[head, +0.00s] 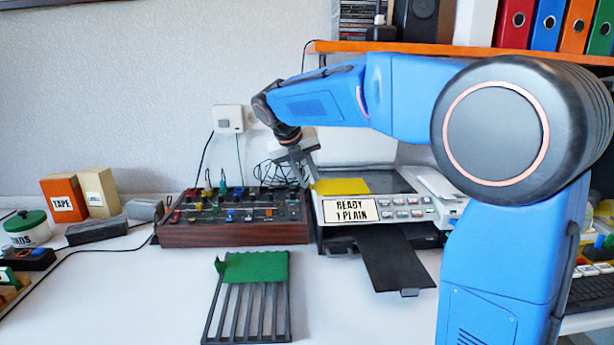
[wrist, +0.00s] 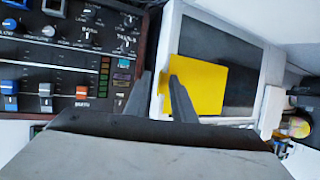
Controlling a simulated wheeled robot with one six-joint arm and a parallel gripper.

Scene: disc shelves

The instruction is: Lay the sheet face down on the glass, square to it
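The yellow sheet (head: 341,186) lies at the left front of the scanner's glass; the wrist view shows it (wrist: 207,88) covering part of the dark glass (wrist: 238,92). Bare glass shows beyond it and to its right. A small yellow tab stands at its left edge. I cannot tell whether the sheet is exactly square to the glass or which face is down. My gripper (head: 308,160) is above the left side of the machine. In the wrist view its fingers (wrist: 160,75) are apart, with the tab near or between their tips and a gap beside it.
The scanner's white lid (head: 357,146) stands open behind the glass. A label reading "READY 1 PLAIN" (head: 351,210) and buttons are at its front. A mixer panel (head: 235,232) stands close on the left. A green sheet (head: 254,267) lies on a slatted rack (head: 247,325) in front.

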